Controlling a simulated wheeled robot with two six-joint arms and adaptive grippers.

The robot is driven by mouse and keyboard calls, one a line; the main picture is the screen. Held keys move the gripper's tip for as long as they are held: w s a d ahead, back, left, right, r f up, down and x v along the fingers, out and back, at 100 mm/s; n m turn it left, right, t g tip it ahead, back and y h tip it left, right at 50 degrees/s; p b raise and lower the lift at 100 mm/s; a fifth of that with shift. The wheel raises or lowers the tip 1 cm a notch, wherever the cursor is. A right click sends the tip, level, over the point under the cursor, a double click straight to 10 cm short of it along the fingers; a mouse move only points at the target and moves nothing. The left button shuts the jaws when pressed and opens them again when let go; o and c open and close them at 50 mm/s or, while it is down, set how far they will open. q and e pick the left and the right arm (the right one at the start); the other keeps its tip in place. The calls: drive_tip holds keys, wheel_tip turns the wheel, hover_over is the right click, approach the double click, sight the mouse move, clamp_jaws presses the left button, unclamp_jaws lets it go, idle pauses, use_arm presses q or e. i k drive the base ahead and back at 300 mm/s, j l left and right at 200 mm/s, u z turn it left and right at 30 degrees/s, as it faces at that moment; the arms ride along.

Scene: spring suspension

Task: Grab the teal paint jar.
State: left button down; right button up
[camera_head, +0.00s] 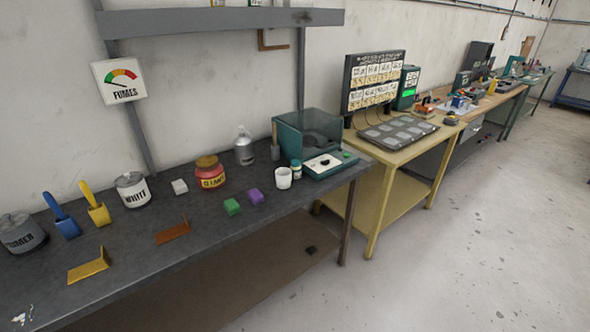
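A small jar with a teal lid and a pale body (296,169) stands upright on the dark grey workbench (215,262). It is just behind and right of a white cup (283,178), and left of the flat front of a teal machine. It is small in the picture, and I cannot read any label on it. No gripper and no arm of mine shows in this view.
The teal machine (306,130) stands at the bench's right end. A yellow table (395,157) adjoins; the floor right is clear.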

sight(296, 167)
drive_tip(key=i+l+u, duration=0.3)
drive_tip(key=i, duration=0.25)
drive_tip(key=i+l+u, duration=0.25)
drive_tip(key=i+l, duration=0.2)
drive_tip(key=l, duration=0.2)
